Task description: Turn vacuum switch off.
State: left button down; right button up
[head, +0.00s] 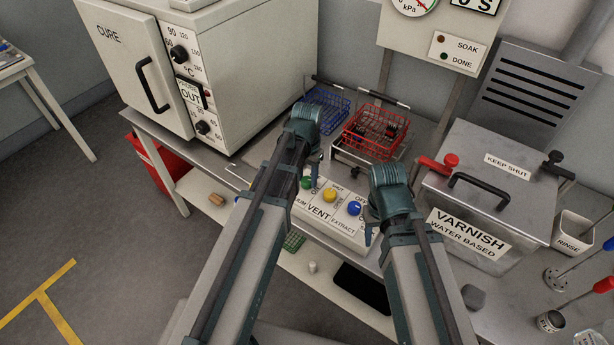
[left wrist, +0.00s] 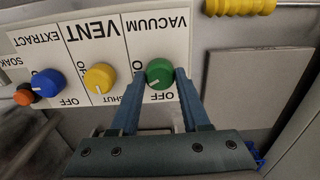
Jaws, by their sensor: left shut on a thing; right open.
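The vacuum switch is a green knob (left wrist: 160,73) on a white panel labelled VACUUM (left wrist: 165,24), seen upside down in the left wrist view. ON is printed at its upper left and OFF below it. Its white pointer mark slants to the lower left, toward the OFF side; its exact setting is hard to tell. My left gripper (left wrist: 158,76) is shut on the green knob, one finger at each side. In the head view the knob (head: 306,182) shows just beside my left gripper's wrist. My right gripper (head: 369,236) is open and empty, right of the panel.
Beside the green knob are a yellow VENT knob (left wrist: 100,78) and a blue EXTRACT knob (left wrist: 47,83), with an orange knob (left wrist: 24,94) beyond. A red wire basket (head: 374,132) stands behind the panel. The varnish tank (head: 480,215) is at right, the cure oven (head: 235,70) at left.

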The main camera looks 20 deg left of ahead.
aim_at(307, 180)
pick_arm(q)
jog(key=n, duration=1.2)
jog(key=shift+n, duration=0.3)
dwell(0.5)
jog(key=shift+c, duration=1.9)
grip_release()
jog(key=shift+r, duration=0.1)
pick_arm(e)
jog(key=shift+r, duration=0.15)
pick_arm(q)
notch_tip(307, 180, up, 14)
jog(key=p, duration=1.3)
jog(key=shift+f+p, duration=0.2)
jog(key=shift+p, duration=0.2)
pick_arm(e)
notch_tip(307, 180, up, 14)
jog(key=shift+f, duration=0.2)
